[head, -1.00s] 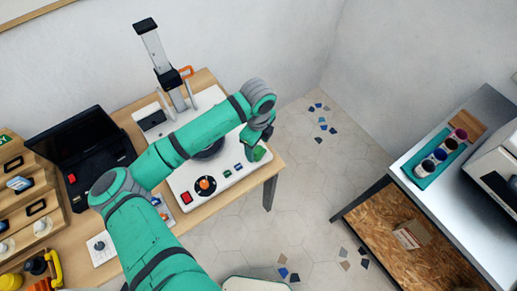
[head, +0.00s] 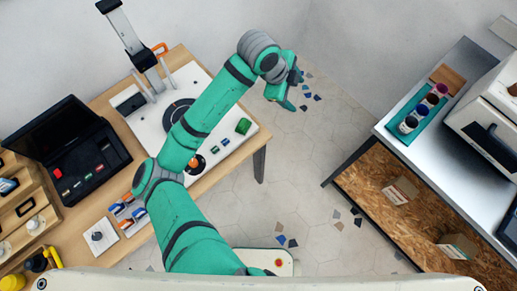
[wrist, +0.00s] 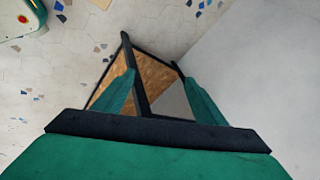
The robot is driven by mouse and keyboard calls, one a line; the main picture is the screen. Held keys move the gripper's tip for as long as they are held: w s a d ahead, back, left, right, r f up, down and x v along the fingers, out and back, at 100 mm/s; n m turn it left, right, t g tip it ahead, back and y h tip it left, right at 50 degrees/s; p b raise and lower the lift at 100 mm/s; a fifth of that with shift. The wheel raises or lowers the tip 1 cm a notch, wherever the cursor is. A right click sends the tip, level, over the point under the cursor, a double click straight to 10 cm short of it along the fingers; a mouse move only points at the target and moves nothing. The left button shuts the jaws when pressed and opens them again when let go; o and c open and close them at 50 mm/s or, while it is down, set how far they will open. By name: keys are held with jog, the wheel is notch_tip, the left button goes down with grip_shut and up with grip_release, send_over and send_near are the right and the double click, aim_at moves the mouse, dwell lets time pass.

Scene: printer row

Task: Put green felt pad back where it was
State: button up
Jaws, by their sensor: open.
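The green felt pad (head: 243,126) appears to be the small green block on the right corner of the white board (head: 225,100), which lies on the wooden table. My gripper (head: 288,102) is off the table's right side, over the tiled floor and apart from the pad. In the wrist view my gripper (wrist: 160,97) is open, with nothing between its two green fingers. The pad is not seen in the wrist view.
A black open case (head: 80,165) stands left on the wooden table. At right, a metal-topped bench (head: 440,150) holds a teal tray (head: 408,132) with several jars and a printer-like machine (head: 490,125).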

jog(key=w+d+r+n+t+h, duration=0.1)
jog(key=d+r+n+t+h, duration=0.3)
jog(key=d, duration=0.3)
jog(key=w+d+r+n+t+h, duration=0.1)
jog(key=d+r+n+t+h, duration=0.2)
jog(key=d+n+t, duration=0.35)
jog(key=s+a+f+n+t+y, duration=0.1)
jog(key=s+a+f+n+y, duration=0.5)
jog(key=s, duration=0.3)
jog(key=s+a+f+n+t+y, duration=0.2)
jog(key=s+a+f+n+y, duration=0.2)
jog(key=s+a+f+n, duration=0.3)
jog(key=s+a+m+y, duration=0.1)
jog(key=s+a, duration=0.4)
jog(key=s, duration=0.5)
jog(key=s+a+y, duration=0.1)
jog(key=s+a, duration=0.4)
jog(key=s, duration=0.6)
jog(key=shift+a+f+m+g, duration=0.2)
jog(key=shift+f+m+g, duration=0.15)
jog(key=shift+f, duration=0.05)
